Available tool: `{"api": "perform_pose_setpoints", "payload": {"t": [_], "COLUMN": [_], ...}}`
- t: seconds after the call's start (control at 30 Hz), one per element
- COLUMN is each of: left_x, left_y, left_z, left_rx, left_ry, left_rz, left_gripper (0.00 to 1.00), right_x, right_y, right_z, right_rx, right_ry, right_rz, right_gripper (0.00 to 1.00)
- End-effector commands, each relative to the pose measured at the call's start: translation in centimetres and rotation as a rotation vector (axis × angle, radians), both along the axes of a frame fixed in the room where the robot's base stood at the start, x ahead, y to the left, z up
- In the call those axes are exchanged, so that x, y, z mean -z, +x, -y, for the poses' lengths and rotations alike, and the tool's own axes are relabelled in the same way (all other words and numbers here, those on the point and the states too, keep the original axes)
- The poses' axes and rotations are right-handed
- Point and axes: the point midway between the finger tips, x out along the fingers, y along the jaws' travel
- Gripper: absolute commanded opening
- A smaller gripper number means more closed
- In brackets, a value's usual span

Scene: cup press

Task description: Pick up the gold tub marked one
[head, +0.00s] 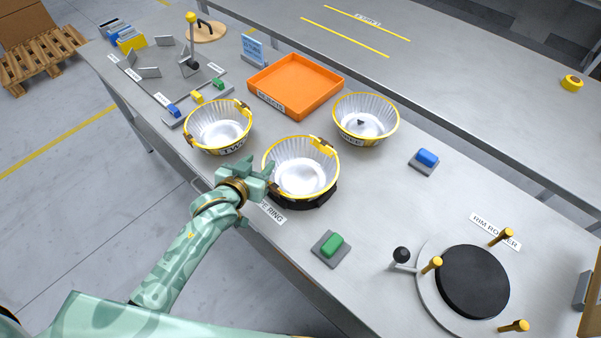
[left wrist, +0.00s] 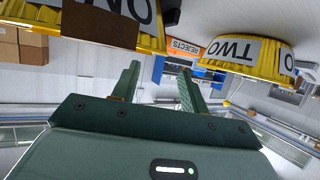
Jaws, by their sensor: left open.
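The left tub (head: 219,127) has a label that seems to read TWO. The middle tub (head: 302,168) sits on a black ring (head: 310,201), its label out of sight. The right tub (head: 366,118) has a label too small to read surely. My left gripper (head: 262,172) is open and empty at the near-left side of the middle tub. In the left wrist view its fingers (left wrist: 158,75) are apart with nothing between them. A tub marked TWO (left wrist: 240,50) shows there. My right gripper is out of view.
An orange rejects tray (head: 296,86) lies behind the tubs. A green button (head: 332,244) and a blue button (head: 427,157) stand to the right. A rim roller (head: 472,281) with upright pegs is at the lower right. A lever stand (head: 191,45) is at back left.

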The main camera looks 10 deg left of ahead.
Motion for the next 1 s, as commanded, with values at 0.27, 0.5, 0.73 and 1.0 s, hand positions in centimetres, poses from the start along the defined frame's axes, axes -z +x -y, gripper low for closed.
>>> {"api": "perform_pose_setpoints", "payload": {"t": [0.27, 0.5, 0.73, 1.0], "left_x": [2.6, 2.7, 2.6, 2.6], "left_y": [3.3, 4.6, 4.5, 4.5], "left_z": [0.7, 0.9, 0.9, 0.9], "left_rx": [0.001, 0.001, 0.001, 0.001], "left_ry": [0.001, 0.0, 0.001, 0.001], "left_rz": [-0.001, 0.0, 0.0, 0.0], "left_gripper": [0.44, 0.44, 0.14, 0.0], "right_x": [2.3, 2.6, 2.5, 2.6], "right_y": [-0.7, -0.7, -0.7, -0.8], "right_z": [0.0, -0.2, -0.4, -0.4], "right_rx": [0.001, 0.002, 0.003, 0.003], "right_ry": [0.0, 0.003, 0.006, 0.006], "right_rz": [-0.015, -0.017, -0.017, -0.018], "right_gripper": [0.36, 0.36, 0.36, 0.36]}}
